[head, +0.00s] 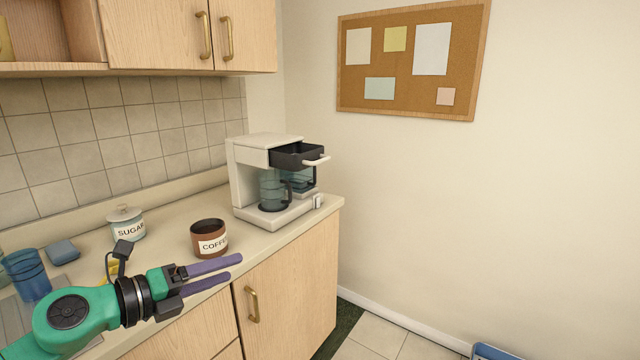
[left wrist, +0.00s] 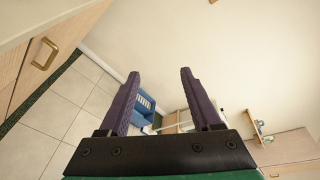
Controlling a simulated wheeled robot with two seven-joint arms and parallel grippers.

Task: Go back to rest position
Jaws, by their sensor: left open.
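My left gripper (head: 236,268) reaches in from the lower left in the head view, in front of the counter edge. Its two purple fingers are apart with nothing between them. In the left wrist view the open fingers (left wrist: 158,78) point out over the tiled floor and the wall. My right gripper does not show in either view.
The counter (head: 278,238) holds a brown coffee jar (head: 209,238), a sugar jar (head: 127,222), a blue cup (head: 27,275) and a coffee maker (head: 240,180) with its black basket (head: 296,154) pulled out. A blue crate (left wrist: 143,107) stands on the floor. The right side is free.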

